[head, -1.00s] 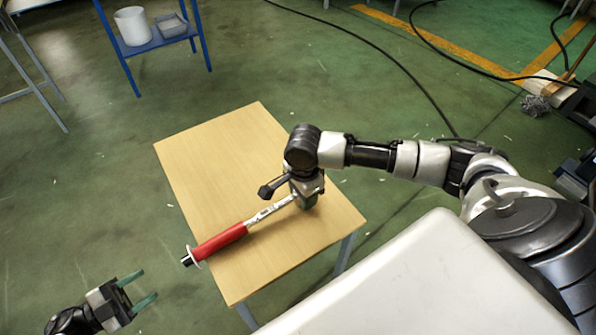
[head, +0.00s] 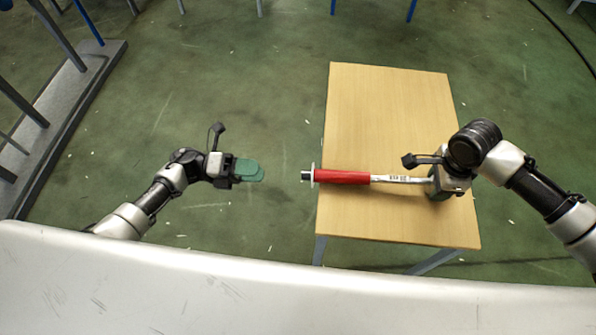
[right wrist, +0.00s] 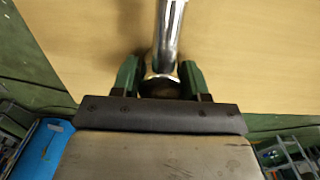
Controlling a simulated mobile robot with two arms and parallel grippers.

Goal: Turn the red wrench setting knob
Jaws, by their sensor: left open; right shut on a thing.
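The red-handled torque wrench (head: 343,177) lies across the wooden table, its handle pointing left and its bare steel shaft pointing right. At the handle's left end is the setting knob (head: 306,176), dark with a pale ring, sticking out past the table's left edge. My right gripper (head: 446,188) is shut on the wrench's head end, which its fingers largely hide. In the right wrist view the steel shaft (right wrist: 170,35) runs up from between the green fingers (right wrist: 160,80). My left gripper (head: 262,171) is open and empty, left of the knob, in line with it and apart from it.
The wooden table (head: 385,110) is otherwise bare. Green floor (head: 150,90) lies between the left gripper and the table. A grey frame base (head: 75,115) stands at the far left. A pale surface (head: 300,300) spans the bottom of the head view.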

